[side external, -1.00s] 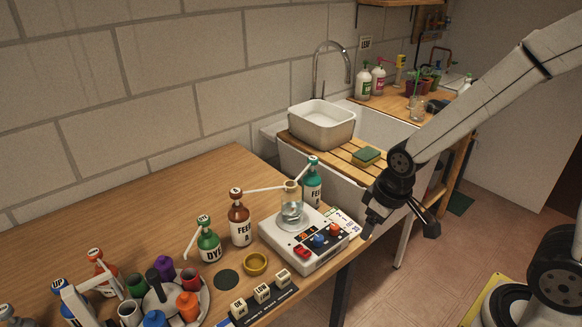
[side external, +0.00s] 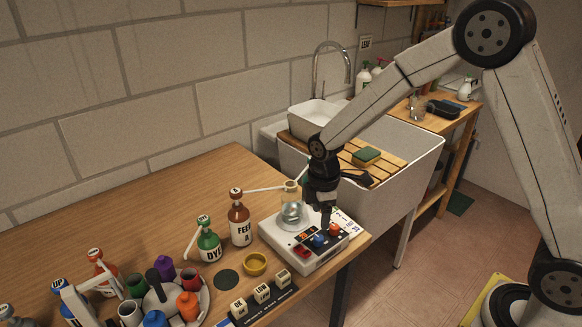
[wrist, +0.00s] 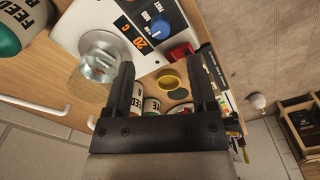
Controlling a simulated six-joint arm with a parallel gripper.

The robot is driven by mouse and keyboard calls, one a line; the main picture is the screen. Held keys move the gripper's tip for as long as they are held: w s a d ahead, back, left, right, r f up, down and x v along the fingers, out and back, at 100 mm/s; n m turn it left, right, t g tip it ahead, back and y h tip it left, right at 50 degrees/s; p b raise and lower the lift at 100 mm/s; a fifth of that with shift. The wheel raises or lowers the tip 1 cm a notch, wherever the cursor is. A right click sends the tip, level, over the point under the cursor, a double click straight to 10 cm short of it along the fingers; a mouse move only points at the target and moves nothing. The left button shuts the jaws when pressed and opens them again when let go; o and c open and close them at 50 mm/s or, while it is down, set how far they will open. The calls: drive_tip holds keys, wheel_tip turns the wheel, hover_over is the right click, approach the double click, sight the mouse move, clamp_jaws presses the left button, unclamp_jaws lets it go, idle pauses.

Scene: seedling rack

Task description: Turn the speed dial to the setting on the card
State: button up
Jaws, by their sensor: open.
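A white device (side external: 285,258) stands at the table's right corner with a clear glass beaker (side external: 291,214) on top. Its front panel has a blue dial (side external: 319,241), an orange-red dial (side external: 334,229) and a red switch (side external: 302,252). A pale printed card (side external: 347,221) lies at the device's back right, partly behind my gripper. My gripper (side external: 326,222) points down over the panel, open and empty. In the wrist view its fingers (wrist: 161,66) are apart, with the blue dial ahead of them.
The beaker (wrist: 97,60) is close to one finger in the wrist view. A brown bottle (side external: 239,222), a green bottle (side external: 208,243) and a yellow bowl (side external: 255,264) stand left of the device. Labelled blocks (side external: 262,293) lie in front. The sink (side external: 405,165) is behind.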

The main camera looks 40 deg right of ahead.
sight(319, 237)
drive_tip(key=shift+f, duration=0.1)
drive_tip(key=shift+f, duration=3.8)
drive_tip(key=shift+c, duration=0.2)
clamp_jaws()
